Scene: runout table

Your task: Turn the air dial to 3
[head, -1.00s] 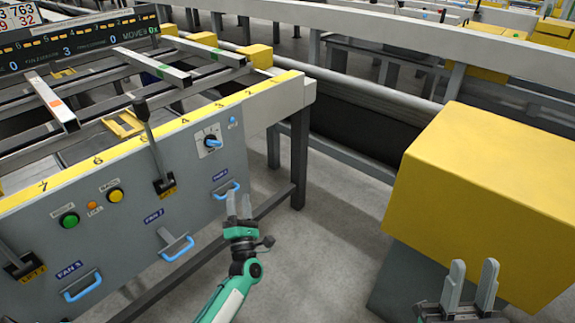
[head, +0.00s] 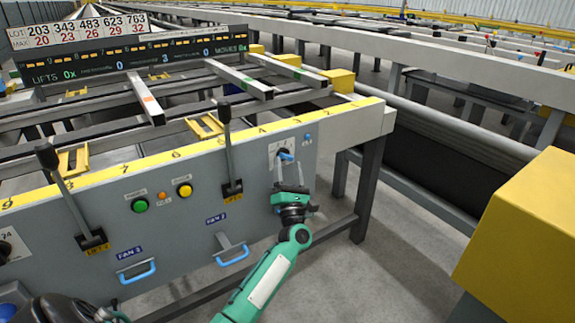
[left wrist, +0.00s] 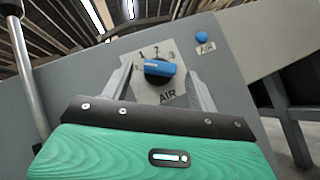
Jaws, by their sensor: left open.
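The air dial is a blue knob (head: 286,156) on a white plate at the right end of the grey panel. In the left wrist view the blue knob (left wrist: 158,68) lies nearly crosswise, its pale mark toward the left. The figures 1, 2 and 3 are printed above it, with 3 at the upper right and AIR below. My left gripper (head: 288,172) is open in front of the dial. In the left wrist view its fingers (left wrist: 160,84) stand on either side of the knob, apart from it. My right gripper is out of view.
A blue button (head: 308,137) sits right of the dial. A black lever (head: 229,150) stands to its left, with green (head: 140,205) and yellow (head: 185,190) buttons beyond. Blue drawer-like handles (head: 232,255) stick out below. A yellow box (head: 525,235) stands at right; floor between is clear.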

